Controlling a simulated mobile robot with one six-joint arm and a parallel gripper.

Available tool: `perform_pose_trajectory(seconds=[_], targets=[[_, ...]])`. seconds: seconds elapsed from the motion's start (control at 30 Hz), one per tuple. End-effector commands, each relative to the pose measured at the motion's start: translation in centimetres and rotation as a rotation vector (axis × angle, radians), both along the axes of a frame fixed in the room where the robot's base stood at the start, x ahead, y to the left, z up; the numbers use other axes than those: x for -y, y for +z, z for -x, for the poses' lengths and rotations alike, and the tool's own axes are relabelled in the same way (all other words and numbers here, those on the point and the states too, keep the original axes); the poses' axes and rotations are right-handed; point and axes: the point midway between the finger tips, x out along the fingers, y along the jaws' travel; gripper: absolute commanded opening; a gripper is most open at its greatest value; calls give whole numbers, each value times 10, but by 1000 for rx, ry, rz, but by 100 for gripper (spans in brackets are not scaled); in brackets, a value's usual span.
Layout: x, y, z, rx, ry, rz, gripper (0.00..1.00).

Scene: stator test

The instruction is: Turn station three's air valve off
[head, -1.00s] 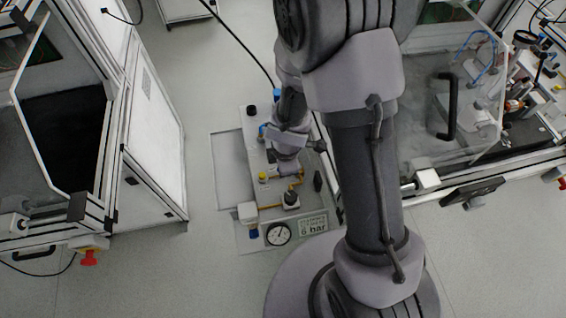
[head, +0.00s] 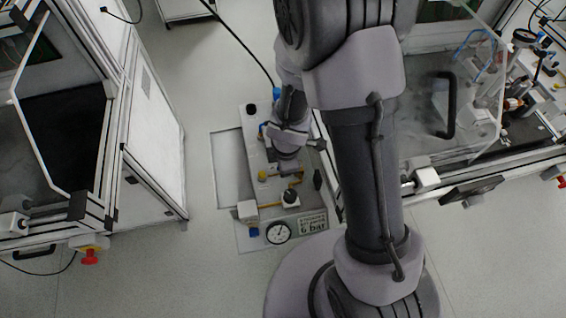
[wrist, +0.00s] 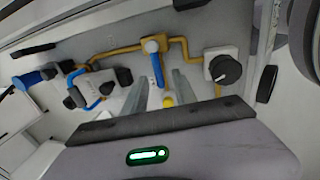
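An air valve with a blue lever (wrist: 157,70) and a pale round hub sits on brass-coloured piping in the wrist view. The lever points from the hub towards my gripper. My gripper (wrist: 160,88) is open, with one grey finger on each side of the lever's line and gaps between. I cannot tell how deep the fingers reach around it. In the head view my arm covers the lever and the fingers. The grey valve panel (head: 251,150) shows there beside my wrist. No station number is readable.
A black knob (wrist: 226,69) stands right of the lever, and black and blue fittings (wrist: 76,97) lie left. A yellow part (wrist: 168,101) is near the fingers. A gauge (head: 278,232) and a "6 bar" sign (head: 312,224) are at the panel's front. Machine cabinets (head: 152,150) flank it.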

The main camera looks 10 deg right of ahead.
Motion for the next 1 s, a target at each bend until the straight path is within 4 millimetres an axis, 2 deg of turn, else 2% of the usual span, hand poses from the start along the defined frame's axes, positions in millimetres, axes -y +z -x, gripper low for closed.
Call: perform_pose_trajectory(seconds=[0.17, 0.4, 0.5, 0.6, 0.7, 1.0], targets=[[0, 47, 7, 1, 0, 0, 33], [0, 128, 22, 1, 0, 0, 33], [0, 151, 27, 1, 0, 0, 33], [0, 165, 31, 1, 0, 0, 33], [0, 170, 33, 0, 0, 0, 33], [0, 168, 33, 0, 1, 0, 33]])
